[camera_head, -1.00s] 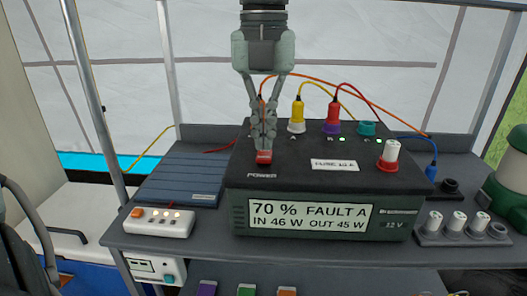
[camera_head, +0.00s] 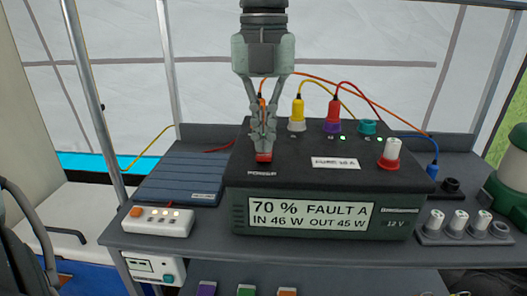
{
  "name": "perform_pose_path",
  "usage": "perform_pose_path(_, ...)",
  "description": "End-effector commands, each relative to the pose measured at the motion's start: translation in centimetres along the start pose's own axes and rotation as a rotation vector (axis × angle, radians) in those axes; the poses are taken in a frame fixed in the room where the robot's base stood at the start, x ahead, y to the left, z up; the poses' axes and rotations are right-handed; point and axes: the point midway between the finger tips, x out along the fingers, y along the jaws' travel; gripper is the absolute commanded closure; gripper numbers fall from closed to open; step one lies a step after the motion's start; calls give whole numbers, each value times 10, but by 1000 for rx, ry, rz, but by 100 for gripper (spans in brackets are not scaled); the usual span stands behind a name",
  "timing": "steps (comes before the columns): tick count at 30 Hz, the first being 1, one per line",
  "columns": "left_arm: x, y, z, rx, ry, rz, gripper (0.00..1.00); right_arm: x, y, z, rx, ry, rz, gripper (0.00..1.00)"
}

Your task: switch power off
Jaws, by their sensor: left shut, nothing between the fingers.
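The power box (camera_head: 320,185) is a dark unit standing on a grey shelf. Its front display (camera_head: 309,216) reads 70 %, FAULT A, IN 46 W, OUT 45 W. A red power switch (camera_head: 264,157) sits on its top, just behind the POWER label (camera_head: 262,173). My left gripper (camera_head: 263,148) points straight down, shut and empty, with its fingertips at the switch. The fingers hide the back part of the switch, and I cannot tell whether they press on it. My right gripper is not in view.
Yellow (camera_head: 297,112), purple-red (camera_head: 333,115) and teal (camera_head: 367,127) plugs stand behind on the box. A white-red fuse (camera_head: 389,152) stands at its right. A power strip (camera_head: 157,222) and blue panel (camera_head: 180,178) lie left. Spare fuses (camera_head: 460,220) stand right.

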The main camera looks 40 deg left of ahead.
Motion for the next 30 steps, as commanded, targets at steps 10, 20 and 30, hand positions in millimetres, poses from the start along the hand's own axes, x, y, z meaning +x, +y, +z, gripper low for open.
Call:
perform_pose_path(10, 6, 0, 0, 0, 0, 0, 100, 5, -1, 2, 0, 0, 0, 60)
perform_pose_path(20, 11, 0, 0, 0, 0, 0, 100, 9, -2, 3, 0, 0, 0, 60)
perform_pose_path(30, 13, 0, 0, 0, 0, 0, 100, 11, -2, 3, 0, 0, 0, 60)
